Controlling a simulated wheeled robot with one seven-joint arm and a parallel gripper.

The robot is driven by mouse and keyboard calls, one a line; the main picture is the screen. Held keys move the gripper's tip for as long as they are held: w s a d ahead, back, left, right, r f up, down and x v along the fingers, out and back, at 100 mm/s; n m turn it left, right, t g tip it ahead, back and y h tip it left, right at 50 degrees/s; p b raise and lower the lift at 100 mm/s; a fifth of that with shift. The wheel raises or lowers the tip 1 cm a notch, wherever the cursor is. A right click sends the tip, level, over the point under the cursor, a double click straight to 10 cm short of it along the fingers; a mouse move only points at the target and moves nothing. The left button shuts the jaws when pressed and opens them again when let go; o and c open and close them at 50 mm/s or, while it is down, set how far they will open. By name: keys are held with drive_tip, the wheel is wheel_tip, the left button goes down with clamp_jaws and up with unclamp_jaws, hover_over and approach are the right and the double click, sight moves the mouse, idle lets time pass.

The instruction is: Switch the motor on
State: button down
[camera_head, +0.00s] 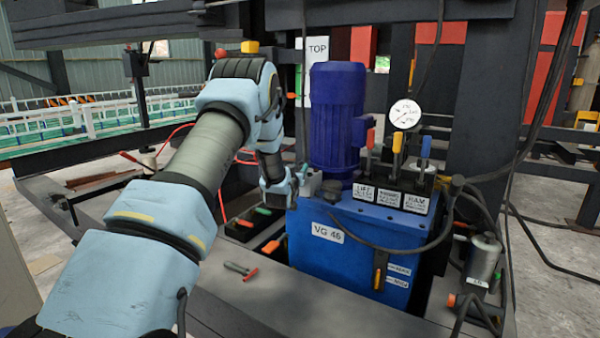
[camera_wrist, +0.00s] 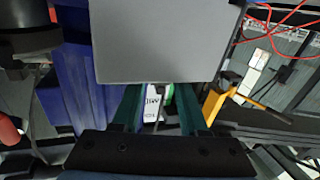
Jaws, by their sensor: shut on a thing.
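The blue motor (camera_head: 337,115) stands upright on the blue power unit (camera_head: 340,255), which is labelled VG 46. My gripper (camera_head: 296,182) is low at the motor's left side. In the wrist view, a plain grey box (camera_wrist: 165,42) is beside the blue motor (camera_wrist: 82,85) and covers my fingertips. The two green fingers of my gripper (camera_wrist: 160,98) run up behind its lower edge, a gap between them. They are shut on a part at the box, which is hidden. A white label and a green patch show between the fingers.
Several upright levers (camera_head: 397,145) with label plates and a round gauge (camera_head: 405,113) stand right of the motor. A hose (camera_head: 375,247) crosses the unit's front. A red-handled tool (camera_head: 241,270) lies on the grey ledge (camera_head: 290,305). Dark frame posts and red cables are close by.

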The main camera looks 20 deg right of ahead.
drive_tip(key=m+g+h, duration=0.3)
drive_tip(key=g+h, duration=0.1)
drive_tip(key=a+m+g+h+p, duration=0.1)
drive_tip(key=m+h, duration=0.1)
drive_tip(key=shift+w+m+g+h, duration=0.3)
drive_tip(key=shift+w+g, duration=0.1)
drive_tip(key=m+g, duration=0.1)
drive_tip(key=m+g+h, duration=0.1)
drive_tip(key=g, duration=0.1)
drive_tip(key=m+g+h, duration=0.1)
drive_tip(key=g, duration=0.1)
drive_tip(key=shift+w+m, duration=0.25)
drive_tip(key=shift+m, duration=0.05)
drive_tip(key=shift+m+g+h, duration=0.3)
drive_tip(key=shift+m+g, duration=0.3)
drive_tip(key=shift+g, duration=0.2)
drive_tip(key=shift+r+g, duration=0.1)
drive_tip(key=shift+g, duration=0.2)
drive_tip(key=shift+c, duration=2.2)
unclamp_jaws()
drive_tip(key=s+a+p, duration=0.1)
drive_tip(key=a, duration=0.9)
drive_tip(key=shift+s+a, duration=0.25)
drive_tip(key=shift+a, duration=0.05)
